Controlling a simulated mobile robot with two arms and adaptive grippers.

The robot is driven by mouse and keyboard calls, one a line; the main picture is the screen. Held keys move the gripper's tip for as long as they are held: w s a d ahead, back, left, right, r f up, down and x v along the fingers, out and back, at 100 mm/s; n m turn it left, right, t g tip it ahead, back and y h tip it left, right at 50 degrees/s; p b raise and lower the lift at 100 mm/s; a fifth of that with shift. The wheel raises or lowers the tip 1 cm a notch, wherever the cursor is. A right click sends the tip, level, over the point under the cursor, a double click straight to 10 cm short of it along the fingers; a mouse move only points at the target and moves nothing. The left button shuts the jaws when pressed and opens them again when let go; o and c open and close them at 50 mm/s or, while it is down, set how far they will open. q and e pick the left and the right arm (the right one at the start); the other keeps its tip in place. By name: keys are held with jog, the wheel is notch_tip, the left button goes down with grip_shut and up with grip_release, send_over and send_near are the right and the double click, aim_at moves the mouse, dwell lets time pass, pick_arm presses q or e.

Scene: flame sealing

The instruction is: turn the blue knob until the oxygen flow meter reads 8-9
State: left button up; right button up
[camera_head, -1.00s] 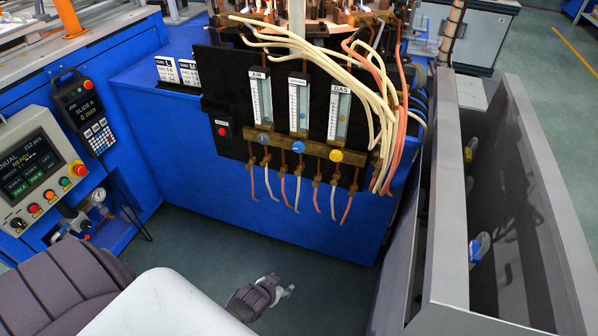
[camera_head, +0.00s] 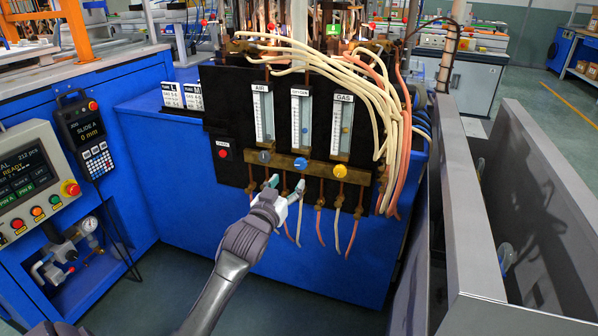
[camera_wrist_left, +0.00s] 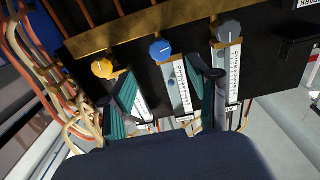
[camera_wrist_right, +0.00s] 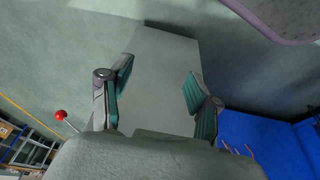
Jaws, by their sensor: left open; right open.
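The blue knob (camera_head: 300,163) sits on the brass bar under the middle flow meter, the oxygen one (camera_head: 301,118). A blue float (camera_head: 304,131) shows low in its tube; its exact reading is too small to tell. My left gripper (camera_head: 286,184) is open and empty, just below the bar, slightly left of the blue knob. In the left wrist view the blue knob (camera_wrist_left: 160,49) lies beyond the gap between the fingers (camera_wrist_left: 168,85), apart from both. My right gripper (camera_wrist_right: 157,82) is open and empty in the right wrist view; it is outside the head view.
The grey knob (camera_head: 264,157) and yellow knob (camera_head: 340,171) flank the blue one closely. Thin hoses hang below the bar, near my left fingers. A red button box (camera_head: 224,150) is at left. Grey panels (camera_head: 470,230) stand at right. A grey surface (camera_wrist_right: 165,60) lies before my right gripper.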

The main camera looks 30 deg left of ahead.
aim_at(300, 166)
pick_arm(q)
jog(key=x, duration=0.4)
jog(key=shift+b, duration=0.35)
jog(key=b+x, duration=0.1)
jog(key=x, duration=0.3)
jog(key=shift+w+f, duration=0.1)
jog(key=shift+w, duration=0.15)
jog(key=shift+w+a, duration=0.1)
jog(key=shift+w, duration=0.2)
pick_arm(e)
jog(key=w+a+r+t+y, duration=0.1)
jog(key=w+a+t, duration=0.1)
jog(key=w+t, duration=0.2)
jog(key=w, duration=0.2)
jog(key=shift+w+r, duration=0.2)
jog(key=shift+w, duration=0.2)
pick_arm(q)
jog(key=shift+c, duration=0.2)
jog(key=c, duration=1.1)
